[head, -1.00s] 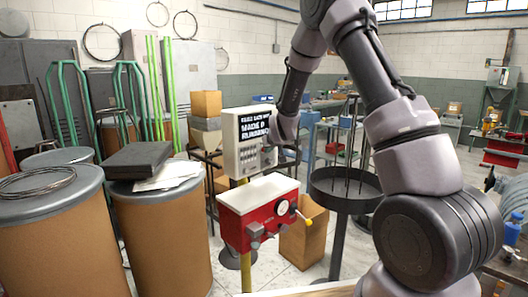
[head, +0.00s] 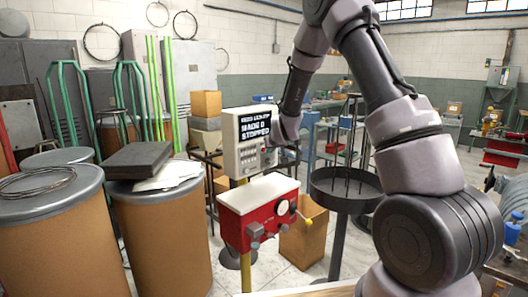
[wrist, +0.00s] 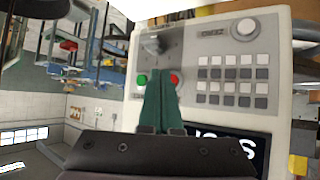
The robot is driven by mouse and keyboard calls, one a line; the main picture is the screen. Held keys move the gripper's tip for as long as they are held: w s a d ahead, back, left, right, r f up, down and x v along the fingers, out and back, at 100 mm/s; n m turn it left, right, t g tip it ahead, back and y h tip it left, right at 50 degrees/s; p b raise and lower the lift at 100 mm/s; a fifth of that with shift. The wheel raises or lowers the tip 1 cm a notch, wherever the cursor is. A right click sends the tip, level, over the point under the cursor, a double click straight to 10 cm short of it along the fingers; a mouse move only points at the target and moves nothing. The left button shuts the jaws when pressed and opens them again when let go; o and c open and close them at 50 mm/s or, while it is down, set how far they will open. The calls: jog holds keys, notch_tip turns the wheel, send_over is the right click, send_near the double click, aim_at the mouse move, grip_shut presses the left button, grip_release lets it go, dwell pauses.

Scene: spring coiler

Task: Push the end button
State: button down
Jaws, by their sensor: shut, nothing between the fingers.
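The control panel (head: 241,141) is a pale box on a stand, with a dark screen that reads "MADE 0" and "STOPPED". In the wrist view the panel (wrist: 215,118) appears turned over. It bears a red button (wrist: 174,79), a green button (wrist: 142,80), a dark knob and a large round white button (wrist: 246,27) above a grid of keys. I cannot read which one is labelled end. My gripper (wrist: 160,72) is shut and empty, its green fingertips between the green and red buttons in the picture, beside the red one. Whether they touch the panel is unclear.
A red and white machine box (head: 262,209) with a yellow-tipped lever stands below the panel. A dark round tray on a post (head: 345,188) stands to the right. Large brown drums (head: 160,240) stand to the left, and a cardboard box (head: 304,240) is on the floor.

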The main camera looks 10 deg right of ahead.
jog(key=shift+s+d, duration=0.1)
jog(key=s+d, duration=0.1)
jog(key=s, duration=0.1)
jog(key=s+d, duration=0.1)
jog(key=s, duration=0.1)
jog(key=shift+d, duration=0.4)
dwell(0.6)
jog(key=s+d+r+m+g, duration=0.1)
jog(key=s+d+r+m, duration=0.1)
jog(key=s+r, duration=0.65)
jog(key=s+d+r+m+g, duration=0.1)
jog(key=s+d+r, duration=0.2)
jog(key=s+r, duration=0.55)
jog(key=s+r+m, duration=0.1)
jog(key=s+r, duration=0.2)
jog(key=s, duration=0.7)
jog(key=s+r+m+g+y, duration=0.1)
jog(key=s+r, duration=0.2)
jog(key=s, duration=0.8)
jog(key=shift+s+g, duration=0.15)
jog(key=shift+g, duration=0.15)
